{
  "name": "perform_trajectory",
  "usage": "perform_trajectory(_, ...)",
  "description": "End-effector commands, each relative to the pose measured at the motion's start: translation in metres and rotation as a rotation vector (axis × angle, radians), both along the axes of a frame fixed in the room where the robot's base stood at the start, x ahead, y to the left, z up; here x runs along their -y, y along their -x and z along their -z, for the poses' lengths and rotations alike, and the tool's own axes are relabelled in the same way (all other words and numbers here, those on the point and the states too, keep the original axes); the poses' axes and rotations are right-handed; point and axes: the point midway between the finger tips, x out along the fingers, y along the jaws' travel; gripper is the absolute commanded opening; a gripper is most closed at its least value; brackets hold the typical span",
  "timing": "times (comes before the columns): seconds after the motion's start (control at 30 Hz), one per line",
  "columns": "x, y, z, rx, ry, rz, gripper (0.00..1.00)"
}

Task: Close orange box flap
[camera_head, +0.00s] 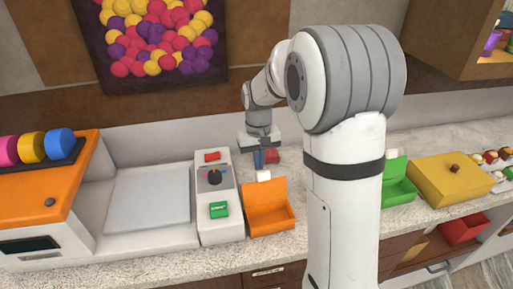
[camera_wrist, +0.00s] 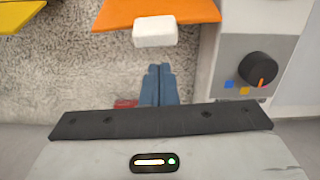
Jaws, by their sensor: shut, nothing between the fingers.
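The orange box (camera_head: 270,220) stands open on the counter, its flap (camera_head: 264,193) raised at the back. A white block-like tab (camera_head: 263,176) sits at the flap's upper edge. In the wrist view the orange flap (camera_wrist: 160,12) is at the top, with the white tab (camera_wrist: 154,32) at its near edge. My gripper (camera_head: 259,161) is shut and empty, its blue fingers pointing down behind the flap, on the wall side. In the wrist view the fingertips (camera_wrist: 159,72) are just short of the white tab, with a small gap in the picture. The box's inside is hidden there.
A control panel (camera_head: 229,222) with a dark knob, red and green buttons stands left of the box. A red object (camera_head: 272,156) lies behind my fingers. A green box (camera_head: 397,190) and a yellow box (camera_head: 447,180) stand to the right. My arm hides the counter between.

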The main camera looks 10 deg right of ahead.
Motion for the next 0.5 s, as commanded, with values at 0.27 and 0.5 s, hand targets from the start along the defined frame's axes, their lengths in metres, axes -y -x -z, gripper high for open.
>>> perform_trajectory(0.27,0.002,0.017,-0.007,-0.001,0.0,0.002,0.0)
perform_trajectory(0.5,0.002,0.017,-0.007,-0.001,0.0,0.002,0.0)
